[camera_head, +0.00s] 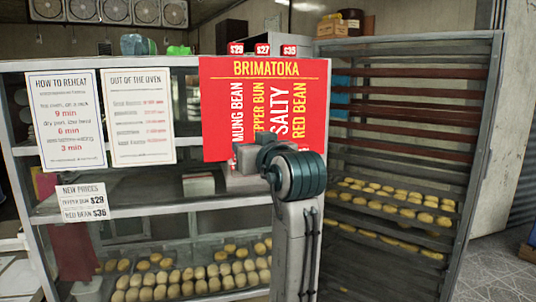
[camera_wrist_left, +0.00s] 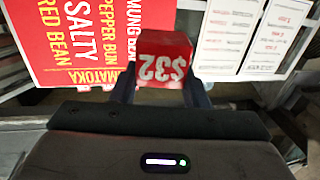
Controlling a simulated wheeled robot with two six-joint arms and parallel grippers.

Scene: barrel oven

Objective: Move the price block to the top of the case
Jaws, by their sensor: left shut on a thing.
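The price block (camera_wrist_left: 163,60) is a red cube marked $32, upside down in the left wrist view. My left gripper (camera_wrist_left: 160,90) is shut on it, with one dark finger at each side. In the head view my left gripper (camera_head: 242,160) is in front of the lower edge of the red BRIMATOKA sign, below the top of the case (camera_head: 190,62). The held block is hard to tell from the sign there. Three red price blocks, $29 (camera_head: 236,48), $27 (camera_head: 262,48) and $35 (camera_head: 289,50), stand in a row on the case top above the sign. My right gripper is out of view.
The red sign (camera_head: 222,110) and white paper notices (camera_head: 140,115) cover the case front. A small box (camera_head: 198,184) sits on the inner shelf. A tall rack (camera_head: 400,40) with buns stands at the right.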

